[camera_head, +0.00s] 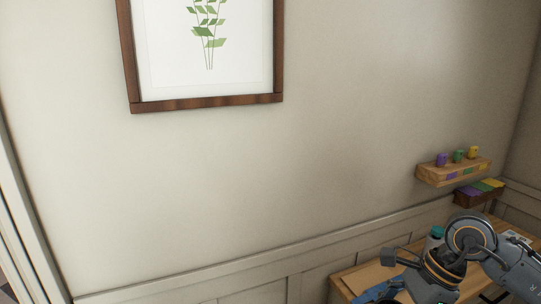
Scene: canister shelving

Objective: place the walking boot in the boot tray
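I see neither a walking boot nor a boot tray in the head view. A dark grey arm of mine with yellow rings comes in at the lower right, over a wooden table top (347,282). Its end is small and partly cut off by the bottom edge, so I cannot make out the fingers or whether they hold anything. My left gripper is not in view.
A wooden wall shelf (437,176) holds small purple, green and yellow canisters. Below it is a dark box (466,198) with coloured sections. A teal-capped bottle (433,238) stands behind my arm. A framed plant picture (158,103) hangs on the wall.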

